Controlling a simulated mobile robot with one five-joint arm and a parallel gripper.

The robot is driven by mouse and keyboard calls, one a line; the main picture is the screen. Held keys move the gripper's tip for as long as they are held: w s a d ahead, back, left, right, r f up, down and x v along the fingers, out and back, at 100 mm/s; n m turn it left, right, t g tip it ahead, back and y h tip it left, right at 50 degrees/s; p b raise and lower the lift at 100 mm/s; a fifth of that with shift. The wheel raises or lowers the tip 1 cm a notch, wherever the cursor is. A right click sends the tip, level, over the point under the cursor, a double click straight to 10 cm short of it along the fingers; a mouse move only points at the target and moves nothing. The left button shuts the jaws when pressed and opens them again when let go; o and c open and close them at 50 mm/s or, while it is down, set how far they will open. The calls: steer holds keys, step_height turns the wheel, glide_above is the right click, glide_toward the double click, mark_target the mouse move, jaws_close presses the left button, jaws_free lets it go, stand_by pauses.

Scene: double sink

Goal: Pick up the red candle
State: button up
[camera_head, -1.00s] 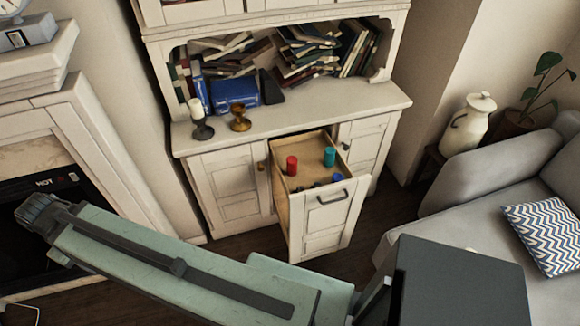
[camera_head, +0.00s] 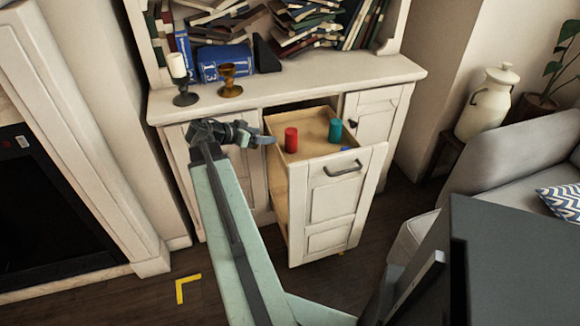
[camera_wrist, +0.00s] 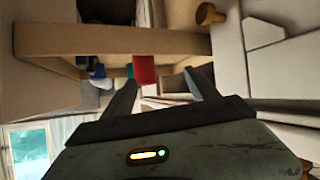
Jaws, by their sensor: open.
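The red candle (camera_head: 291,140) stands upright in an open drawer (camera_head: 311,154) of the white cabinet. A teal candle (camera_head: 335,131) stands to its right in the drawer. My gripper (camera_head: 268,139) is at the drawer's left side, apart from the red candle and to its left. In the wrist view, the two fingers of my gripper (camera_wrist: 160,76) are spread and empty.
A white candle on a dark holder (camera_head: 177,67) and an amber goblet (camera_head: 229,82) stand on the cabinet top. A blue object (camera_head: 345,149) is partly hidden behind the drawer front. A grey sofa (camera_head: 500,170) is at the right. Dark floor lies before the cabinet.

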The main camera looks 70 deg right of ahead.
steer(key=s+d, duration=0.1)
steer(key=s+d+m+g, duration=0.1)
steer(key=s, duration=0.1)
steer(key=s+d+f+m+b, duration=0.1)
steer(key=shift+s+d+h, duration=0.25)
steer(key=shift+s+h, duration=0.05)
steer(key=shift+s, duration=0.1)
steer(key=shift+s+d+r, duration=0.15)
steer(key=shift+s+r, duration=0.05)
steer(key=shift+r, duration=0.1)
steer(key=b+x, duration=0.1)
steer(key=x, duration=0.3)
steer(key=b+x, duration=0.2)
steer(key=x, duration=0.1)
steer(key=shift+s+d+f, duration=0.1)
steer(key=shift+s+f, duration=0.05)
steer(key=shift+s, duration=0.35)
jaws_close()
step_height(320, 180, up, 10)
steer(key=p, duration=1)
